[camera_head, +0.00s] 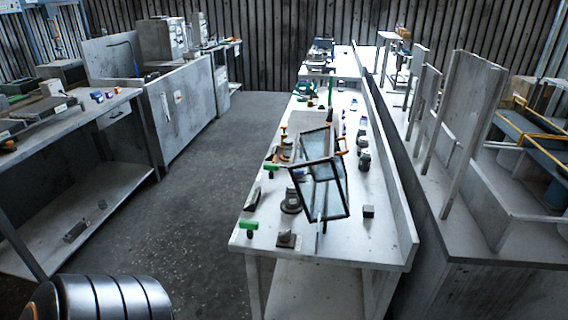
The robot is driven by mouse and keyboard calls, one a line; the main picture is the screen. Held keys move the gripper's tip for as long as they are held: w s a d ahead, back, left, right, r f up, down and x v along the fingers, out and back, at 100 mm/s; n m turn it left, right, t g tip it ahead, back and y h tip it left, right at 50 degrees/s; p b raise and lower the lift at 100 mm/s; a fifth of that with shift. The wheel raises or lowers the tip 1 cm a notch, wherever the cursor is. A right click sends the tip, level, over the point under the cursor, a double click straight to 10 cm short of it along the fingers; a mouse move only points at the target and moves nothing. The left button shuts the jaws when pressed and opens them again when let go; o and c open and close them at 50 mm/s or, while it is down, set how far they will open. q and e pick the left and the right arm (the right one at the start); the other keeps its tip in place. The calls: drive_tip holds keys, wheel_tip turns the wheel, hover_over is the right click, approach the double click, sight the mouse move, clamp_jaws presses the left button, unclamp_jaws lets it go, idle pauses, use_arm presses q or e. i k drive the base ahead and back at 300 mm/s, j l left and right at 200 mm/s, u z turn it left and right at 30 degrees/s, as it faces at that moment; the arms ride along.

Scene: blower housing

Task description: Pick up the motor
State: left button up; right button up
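I cannot tell for sure which thing is the motor. A grey, round-based part (291,203) stands on the long white workbench (340,245), left of a dark-framed glass case, and may be it. Several more small dark-grey round parts (363,160) stand along the bench's right side. They are too small to name. Neither of my grippers shows in this view.
The tilted glass case (327,190) stands mid-bench. Green-handled tools (249,226), a grey block (288,239) and a small dark cube (368,211) lie near the front. Left stands another workbench (95,112). The grey floor (205,215) between is clear.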

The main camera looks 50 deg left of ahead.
sight(292, 200)
drive_tip(key=j, duration=4.55)
drive_tip(key=i, duration=0.05)
